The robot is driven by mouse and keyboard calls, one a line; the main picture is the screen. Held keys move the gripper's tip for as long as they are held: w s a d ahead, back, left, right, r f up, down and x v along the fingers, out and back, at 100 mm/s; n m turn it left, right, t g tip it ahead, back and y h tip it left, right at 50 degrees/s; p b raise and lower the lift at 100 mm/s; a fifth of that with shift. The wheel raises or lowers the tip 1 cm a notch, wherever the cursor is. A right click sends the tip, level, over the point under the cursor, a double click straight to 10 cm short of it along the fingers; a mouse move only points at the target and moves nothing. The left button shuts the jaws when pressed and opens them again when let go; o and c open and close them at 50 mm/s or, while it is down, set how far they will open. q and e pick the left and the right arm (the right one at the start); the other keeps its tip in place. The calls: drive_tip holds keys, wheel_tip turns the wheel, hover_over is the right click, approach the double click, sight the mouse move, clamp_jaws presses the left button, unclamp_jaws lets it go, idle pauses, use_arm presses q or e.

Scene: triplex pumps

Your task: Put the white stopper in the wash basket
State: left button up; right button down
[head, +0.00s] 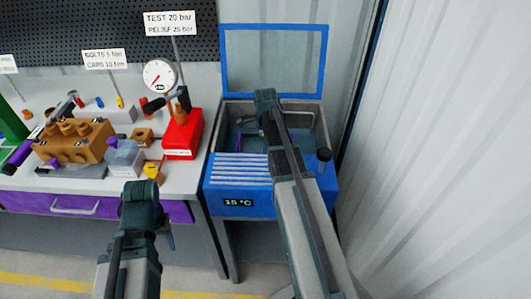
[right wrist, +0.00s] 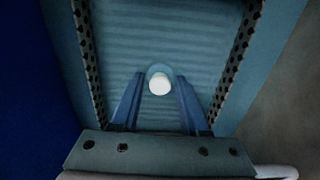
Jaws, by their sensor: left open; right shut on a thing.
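The white stopper (right wrist: 159,84) is between the fingertips of my right gripper (right wrist: 158,92) in the right wrist view. That gripper is shut on it. Below are perforated side walls of the wash basket (right wrist: 87,50) and a ribbed blue floor; the stopper appears above the floor, and I cannot tell how high. In the head view my right arm reaches over the open blue washer (head: 230,206); the fingertips and stopper are hidden there. My left gripper (head: 141,187) is open and empty in front of the bench, clear of the washer.
The washer's blue-framed lid (head: 274,61) stands open behind its tank. On the bench to the left are a red box (head: 184,137), a pressure gauge (head: 159,75), a brown pump block (head: 75,143) and a clear box (head: 126,158). A corrugated wall (head: 440,150) bounds the right side.

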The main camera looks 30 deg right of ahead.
drive_tip(key=c, duration=0.9)
unclamp_jaws()
drive_tip(key=shift+f, duration=0.15)
drive_tip(key=o, duration=0.5)
wheel_tip(320, 180, up, 12)
drive_tip(key=p, duration=1.2)
drive_tip(key=shift+r, duration=0.25)
